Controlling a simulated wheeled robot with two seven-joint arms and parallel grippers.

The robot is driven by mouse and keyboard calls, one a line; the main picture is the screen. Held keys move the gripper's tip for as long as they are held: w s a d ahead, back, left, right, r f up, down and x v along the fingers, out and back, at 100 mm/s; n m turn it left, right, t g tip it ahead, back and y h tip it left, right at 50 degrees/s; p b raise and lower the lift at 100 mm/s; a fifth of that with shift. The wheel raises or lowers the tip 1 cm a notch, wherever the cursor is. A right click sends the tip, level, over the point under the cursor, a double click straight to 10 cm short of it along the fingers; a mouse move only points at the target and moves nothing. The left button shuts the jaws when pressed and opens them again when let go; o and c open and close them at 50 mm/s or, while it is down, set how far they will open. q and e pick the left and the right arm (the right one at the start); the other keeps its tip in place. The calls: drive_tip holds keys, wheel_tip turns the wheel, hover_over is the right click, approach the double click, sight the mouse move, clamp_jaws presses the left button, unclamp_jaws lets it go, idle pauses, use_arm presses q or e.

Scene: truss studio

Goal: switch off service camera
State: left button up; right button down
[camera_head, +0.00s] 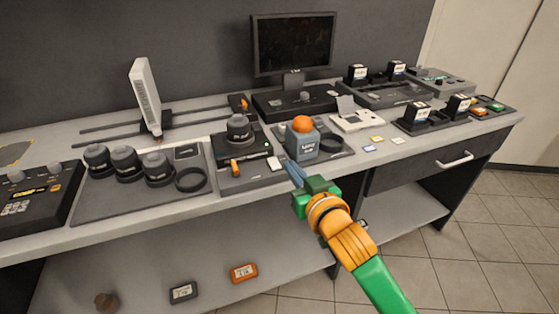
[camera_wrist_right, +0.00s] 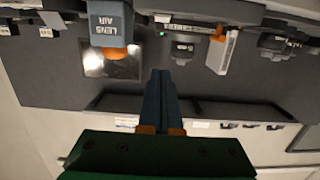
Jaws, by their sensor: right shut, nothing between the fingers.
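My right gripper (camera_head: 293,172) is shut and empty, its blue-grey fingers pointing at the table's front edge, just in front of the grey-blue block marked LENS AIR with an orange ball on top (camera_head: 302,142). In the right wrist view the closed fingers (camera_wrist_right: 162,76) point up the picture, with the LENS AIR block (camera_wrist_right: 107,22) at upper left. A dark unit with a round black lens-like body (camera_head: 239,129) and an orange lever (camera_head: 235,167) stands left of the block; it may be the service camera, but no readable label confirms this. My left gripper is not in view.
A monitor (camera_head: 294,44) stands at the back. A white upright panel (camera_head: 145,96) stands on rails. Several black lenses (camera_head: 124,163) sit in a tray at left. Labelled black modules (camera_head: 417,115) stand at right. A drawer (camera_head: 432,166) is below the tabletop.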

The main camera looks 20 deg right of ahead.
approach(269, 151)
drive_tip(key=w+r, duration=0.2)
drive_tip(key=r, duration=0.1)
drive_tip(key=shift+w+a+r, duration=0.1)
drive_tip(key=shift+w+r, duration=0.2)
drive_tip(key=shift+w, duration=0.1)
drive_tip(key=shift+w+f, duration=0.25)
drive_tip(key=shift+w, duration=0.45)
wheel_tip(269, 151, down, 3)
drive_tip(key=shift+r, duration=0.1)
drive_tip(key=shift+f, duration=0.45)
drive_tip(key=shift+w, duration=0.1)
